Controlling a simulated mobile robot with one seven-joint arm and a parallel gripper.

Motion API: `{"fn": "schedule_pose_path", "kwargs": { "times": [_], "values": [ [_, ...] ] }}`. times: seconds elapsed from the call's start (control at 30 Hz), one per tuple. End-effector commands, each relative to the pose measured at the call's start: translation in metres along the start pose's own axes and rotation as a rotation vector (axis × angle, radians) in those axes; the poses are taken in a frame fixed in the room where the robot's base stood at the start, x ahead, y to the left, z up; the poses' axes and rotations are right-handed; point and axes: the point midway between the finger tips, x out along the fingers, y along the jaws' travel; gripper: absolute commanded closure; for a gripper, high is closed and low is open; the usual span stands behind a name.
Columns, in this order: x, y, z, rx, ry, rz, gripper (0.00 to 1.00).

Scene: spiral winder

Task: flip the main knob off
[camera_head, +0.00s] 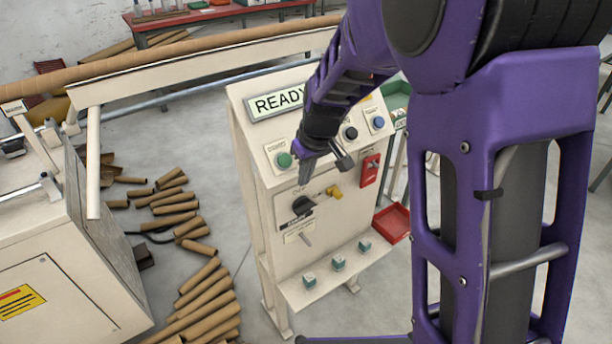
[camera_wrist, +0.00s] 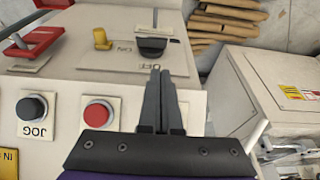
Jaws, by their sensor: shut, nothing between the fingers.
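The main knob, a black rotary switch (camera_head: 303,205), sits on the sloping front of the cream control panel (camera_head: 268,185). In the wrist view the knob (camera_wrist: 152,46) is just beyond my fingertips, upside down, with OFF and ON lettering beside it on its plate. My gripper (camera_head: 304,175) is shut and empty, its fingers pointing down the panel toward the knob. In the wrist view the closed fingers (camera_wrist: 159,76) end a little short of the knob or just over it; I cannot tell whether they touch.
A yellow key-like part (camera_head: 334,192) sits right of the knob, and a red lever switch (camera_head: 370,170) further right. Green (camera_head: 284,160), black (camera_head: 351,133) and blue (camera_head: 378,122) buttons line the upper panel. A red button (camera_wrist: 98,113) shows in the wrist view. A lower ledge (camera_head: 335,275) juts out.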

Motion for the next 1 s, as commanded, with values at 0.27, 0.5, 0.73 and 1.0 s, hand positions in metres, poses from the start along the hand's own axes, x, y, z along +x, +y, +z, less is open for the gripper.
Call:
{"fn": "schedule_pose_path", "kwargs": {
  "times": [0.27,0.5,0.73,1.0],
  "values": [
    [0.064,0.0,0.002,-0.001,-0.004,0.0,1.0],
    [0.094,0.0,0.009,0.001,0.0,0.0,1.0],
    [0.101,0.0,0.011,0.0,0.001,0.001,1.0],
    [0.101,0.0,0.011,0.0,0.001,0.001,1.0]
  ]
}}
